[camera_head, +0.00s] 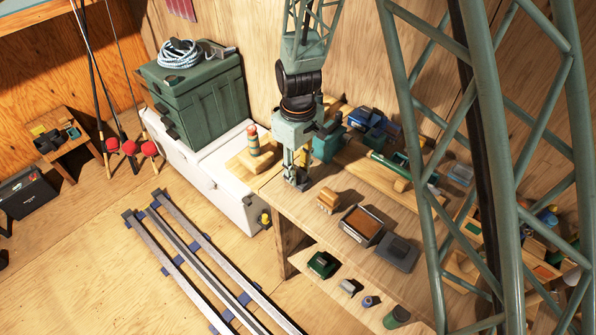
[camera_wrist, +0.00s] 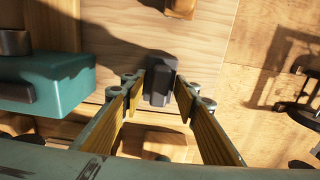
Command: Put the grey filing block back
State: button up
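A dark grey block (camera_wrist: 160,80), which looks like the grey filing block, is between my fingertips in the wrist view. In the head view a dark grey shape shows at the lower end of my gripper (camera_head: 297,178), over the left end of the wooden bench. In the wrist view the two fingers of my gripper (camera_wrist: 161,88) stand on either side of the block, with little or no gap. I cannot tell whether they press on it, or whether it rests on the bench. A smaller grey block (camera_head: 350,287) lies on the lower shelf.
A teal box (camera_wrist: 50,83) is close to the left of my fingers in the wrist view. On the bench are a wooden block (camera_head: 327,200), a brown-topped tray (camera_head: 348,232) and a dark grey box (camera_head: 396,252). A wooden stand with a striped float (camera_head: 252,142) is left.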

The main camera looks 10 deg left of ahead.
aim_at(298, 170)
jog(key=shift+r, duration=0.15)
notch_tip(298, 170, up, 12)
jog(key=p, duration=0.1)
dwell(0.6)
dwell(0.6)
